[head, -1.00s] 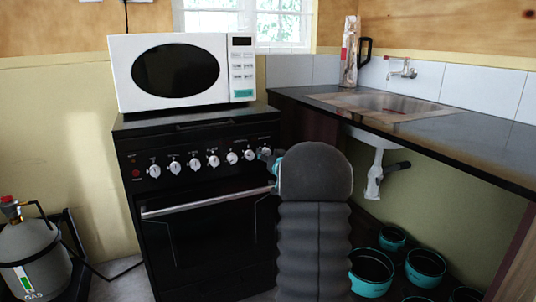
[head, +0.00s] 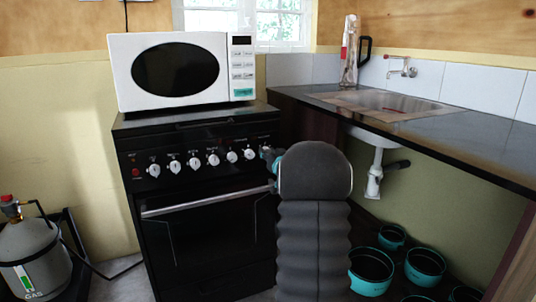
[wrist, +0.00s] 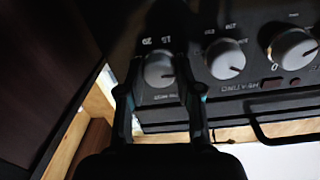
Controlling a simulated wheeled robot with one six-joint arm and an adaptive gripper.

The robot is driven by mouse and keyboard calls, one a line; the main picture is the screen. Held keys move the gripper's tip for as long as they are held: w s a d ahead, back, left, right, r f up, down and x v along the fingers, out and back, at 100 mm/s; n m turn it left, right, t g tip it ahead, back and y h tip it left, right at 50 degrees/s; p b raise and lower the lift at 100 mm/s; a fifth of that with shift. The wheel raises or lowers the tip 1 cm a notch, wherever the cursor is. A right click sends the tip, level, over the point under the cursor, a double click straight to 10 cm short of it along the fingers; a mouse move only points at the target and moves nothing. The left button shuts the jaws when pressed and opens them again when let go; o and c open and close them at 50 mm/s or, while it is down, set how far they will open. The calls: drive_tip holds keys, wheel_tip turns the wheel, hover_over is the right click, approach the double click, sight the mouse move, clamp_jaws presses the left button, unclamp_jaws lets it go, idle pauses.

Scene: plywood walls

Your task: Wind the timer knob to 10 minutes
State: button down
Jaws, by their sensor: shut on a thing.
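The timer knob (wrist: 160,69) is the end knob of the stove panel, grey and round with a pale pointer, and printed numbers beside it in the wrist view. My gripper (wrist: 159,78) has one dark finger on each side of this knob and is shut on it. In the head view my gripper (head: 267,154) is at the right end of the knob row on the black stove (head: 190,130). There my arm and gripper hide the timer knob. Its exact setting is hard to read.
Several white knobs (head: 213,160) sit left of my gripper, above the oven handle (head: 205,203). A white microwave (head: 240,70) stands on the stove. The sink counter (head: 480,135) is to the right, with teal-rimmed pots (head: 372,270) below. A gas bottle (head: 30,255) stands left.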

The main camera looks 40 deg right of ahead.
idle(0.8)
drive_tip(key=c, duration=0.8)
unclamp_jaws()
drive_tip(key=shift+s, duration=0.1)
drive_tip(key=v, duration=1.1)
drive_tip(key=shift+s+a, duration=0.15)
drive_tip(key=shift+s, duration=0.2)
